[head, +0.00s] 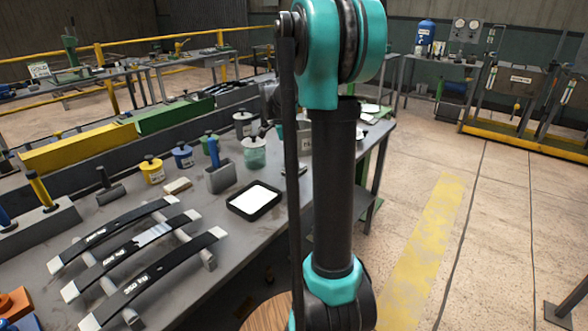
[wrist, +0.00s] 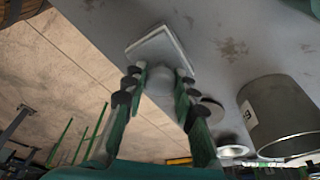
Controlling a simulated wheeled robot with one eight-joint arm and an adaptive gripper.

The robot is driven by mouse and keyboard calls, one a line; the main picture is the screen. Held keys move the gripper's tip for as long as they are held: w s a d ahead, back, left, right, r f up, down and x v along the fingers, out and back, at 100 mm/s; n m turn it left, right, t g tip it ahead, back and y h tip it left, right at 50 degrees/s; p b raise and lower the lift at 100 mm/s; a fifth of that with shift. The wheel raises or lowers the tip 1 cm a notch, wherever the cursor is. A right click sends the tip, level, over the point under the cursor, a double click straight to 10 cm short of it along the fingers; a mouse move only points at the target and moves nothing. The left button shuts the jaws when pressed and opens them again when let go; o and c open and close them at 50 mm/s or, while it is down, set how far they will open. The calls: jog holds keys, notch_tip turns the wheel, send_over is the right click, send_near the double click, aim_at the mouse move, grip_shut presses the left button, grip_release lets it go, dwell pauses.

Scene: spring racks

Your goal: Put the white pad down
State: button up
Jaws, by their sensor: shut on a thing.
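In the wrist view my gripper (wrist: 160,80) has its two green fingers closed around a pale, rounded grip. A square, pale white pad (wrist: 152,42) shows just beyond the fingertips, joined to that grip as far as I can see. The pad is tilted in the picture, over or at the edge of the grey bench top (wrist: 235,60); I cannot tell whether it touches the bench. In the head view my arm hides the gripper and the held pad.
A grey labelled pot (wrist: 285,115) stands right of my gripper. In the head view, a black tray with a white inside (head: 233,208) lies on the bench, near lidded pots (head: 183,155) and leaf springs (head: 130,250). Open floor lies to the right.

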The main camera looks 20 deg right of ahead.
aim_at(286, 168)
jog(key=shift+f, duration=1.75)
jog(key=o, duration=1)
jog(key=shift+f, duration=0.1)
jog(key=v, duration=1.2)
jog(key=shift+s, duration=0.1)
